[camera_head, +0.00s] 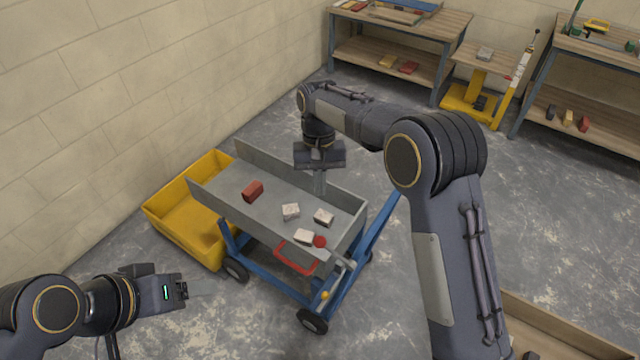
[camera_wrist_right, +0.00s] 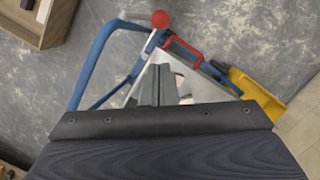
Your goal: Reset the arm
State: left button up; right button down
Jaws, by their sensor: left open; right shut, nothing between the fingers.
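My right arm reaches across the head view from the lower right, and its gripper (camera_head: 319,184) points down over the far side of a grey tray on a blue cart. In the right wrist view the right gripper's fingers (camera_wrist_right: 158,85) are together with nothing between them. My left gripper (camera_head: 200,288) is at the lower left, open and empty, in front of the cart and apart from it. The grey cart tray (camera_head: 225,198) holds a red block (camera_head: 252,191) and several whitish blocks, including one at the middle (camera_head: 290,211).
A yellow tub (camera_head: 180,212) stands left of the cart by the wall. Workbenches (camera_head: 440,35) and a yellow lift stand (camera_head: 470,103) are at the back. A wooden box (camera_head: 560,335) is at the lower right. The floor right of my right arm is largely clear.

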dwell(0.3)
jog(key=s+d+r+m+t+y, duration=0.1)
jog(key=s+d+r+y, duration=0.1)
jog(key=s+d+r, duration=0.5)
jog(key=s+d+r+t+y, duration=0.25)
jog(key=d+r, duration=0.25)
jog(key=d, duration=0.3)
jog(key=s+d+f+t, duration=0.1)
jog(key=s+d+t, duration=0.1)
jog(key=s, duration=0.8)
jog(key=s+d+f+m+t, duration=0.1)
jog(key=s+d+f+t, duration=0.1)
jog(key=s, duration=0.8)
jog(key=shift+d, duration=0.45)
jog(key=shift+t+h, duration=0.25)
